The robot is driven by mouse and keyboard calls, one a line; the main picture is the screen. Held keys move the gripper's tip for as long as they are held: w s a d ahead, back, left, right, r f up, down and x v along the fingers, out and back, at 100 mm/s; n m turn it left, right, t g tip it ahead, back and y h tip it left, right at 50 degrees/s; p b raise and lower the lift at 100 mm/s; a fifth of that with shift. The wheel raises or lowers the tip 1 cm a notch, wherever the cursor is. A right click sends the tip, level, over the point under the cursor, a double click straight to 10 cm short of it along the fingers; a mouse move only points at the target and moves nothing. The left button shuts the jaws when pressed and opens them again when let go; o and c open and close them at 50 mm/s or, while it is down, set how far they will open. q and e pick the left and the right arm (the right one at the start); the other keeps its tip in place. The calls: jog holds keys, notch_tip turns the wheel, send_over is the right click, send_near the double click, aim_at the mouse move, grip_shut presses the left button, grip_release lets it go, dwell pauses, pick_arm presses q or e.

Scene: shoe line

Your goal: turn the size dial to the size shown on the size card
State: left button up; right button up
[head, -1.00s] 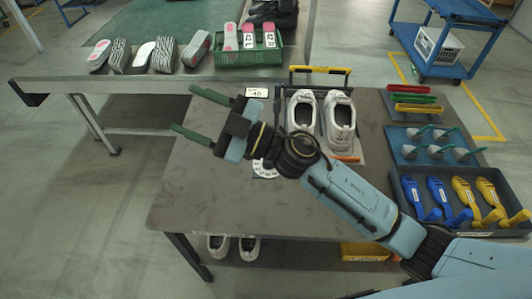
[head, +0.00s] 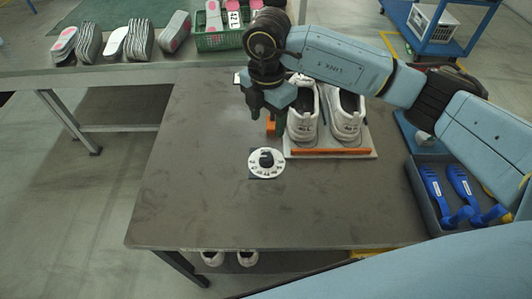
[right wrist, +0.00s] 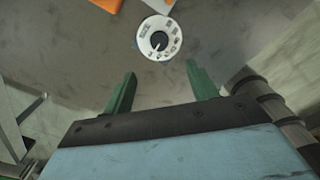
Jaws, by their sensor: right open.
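The size dial (head: 267,163) is a white numbered disc with a dark knob (head: 266,157), flat on the table. It also shows at the top of the right wrist view (right wrist: 158,39); its numbers are too small to read surely. My right gripper (head: 267,116) points down beyond the dial in the head view, apart from it. Its two green fingers (right wrist: 160,73) are spread with nothing between them. Only a sliver of the white size card (head: 237,78) shows beside my right gripper, so its number is hidden. My left gripper is not in view.
White shoes (head: 345,118) stand on a board with an orange front strip (head: 330,152), right of the dial. An orange piece (head: 270,128) is close to my fingers. A tray (head: 440,225) with blue shoe forms is at the right. The table's left and front are clear.

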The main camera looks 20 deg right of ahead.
jog(key=b, duration=0.1)
send_over(267, 156)
notch_tip(267, 156, down, 8)
jog(key=shift+s+a, duration=0.1)
notch_tip(267, 156, down, 4)
jog(key=shift+f+b, duration=0.1)
jog(key=shift+b, duration=0.4)
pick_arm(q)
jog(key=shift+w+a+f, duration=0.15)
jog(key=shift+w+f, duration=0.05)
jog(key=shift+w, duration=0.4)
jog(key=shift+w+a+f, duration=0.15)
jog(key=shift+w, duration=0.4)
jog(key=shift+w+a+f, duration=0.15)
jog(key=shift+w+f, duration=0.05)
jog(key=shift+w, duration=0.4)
pick_arm(e)
jog(key=shift+f, duration=0.6)
jog(key=shift+c, duration=0.4)
jog(key=c, duration=0.9)
